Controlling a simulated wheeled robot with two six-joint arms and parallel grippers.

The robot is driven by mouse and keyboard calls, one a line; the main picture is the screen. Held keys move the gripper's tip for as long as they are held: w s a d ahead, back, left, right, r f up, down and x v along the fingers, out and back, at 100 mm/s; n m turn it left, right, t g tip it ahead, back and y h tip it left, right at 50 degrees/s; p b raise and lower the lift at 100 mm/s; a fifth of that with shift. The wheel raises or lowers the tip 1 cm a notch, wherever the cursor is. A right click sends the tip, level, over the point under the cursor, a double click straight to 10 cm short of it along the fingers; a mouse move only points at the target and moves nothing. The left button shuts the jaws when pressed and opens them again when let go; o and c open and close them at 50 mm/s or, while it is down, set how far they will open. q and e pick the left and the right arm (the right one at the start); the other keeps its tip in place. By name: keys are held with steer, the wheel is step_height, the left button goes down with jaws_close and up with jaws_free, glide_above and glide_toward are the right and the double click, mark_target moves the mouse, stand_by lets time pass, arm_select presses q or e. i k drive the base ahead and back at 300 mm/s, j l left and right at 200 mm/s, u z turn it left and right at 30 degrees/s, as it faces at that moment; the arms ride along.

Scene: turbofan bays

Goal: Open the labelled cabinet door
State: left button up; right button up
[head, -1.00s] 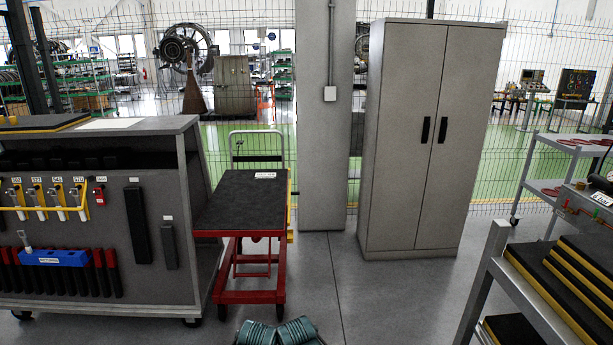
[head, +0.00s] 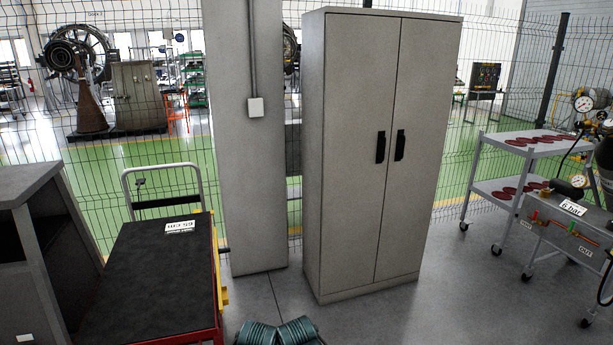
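A tall grey metal cabinet (head: 345,170) stands upright in the middle of the head view. Its left door (head: 350,215) and right door (head: 420,200) are both shut, with a thin seam between them. A black upright left handle (head: 381,147) and a black upright right handle (head: 400,145) sit side by side near the seam. I see no readable label on the doors. Neither of my grippers shows in this view. Only teal ribbed parts, seemingly mine, show at the bottom edge.
A grey pillar (head: 240,200) stands left of the cabinet. A red cart with a black top (head: 150,270) is at the front left, beside a grey workbench (head: 30,190). A shelf trolley (head: 530,148) and a gauge bench (head: 570,230) stand right. Floor (head: 450,300) before the cabinet is clear.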

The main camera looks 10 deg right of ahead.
mark_target(361, 55)
steer(key=i+l+z, duration=0.2)
steer(key=i+z, duration=0.2)
steer(key=i, duration=0.25)
steer(key=i+z, duration=0.4)
steer(key=i, duration=0.25)
steer(key=i+j+z, duration=0.35)
steer(key=i, duration=0.35)
steer(key=l, duration=0.1)
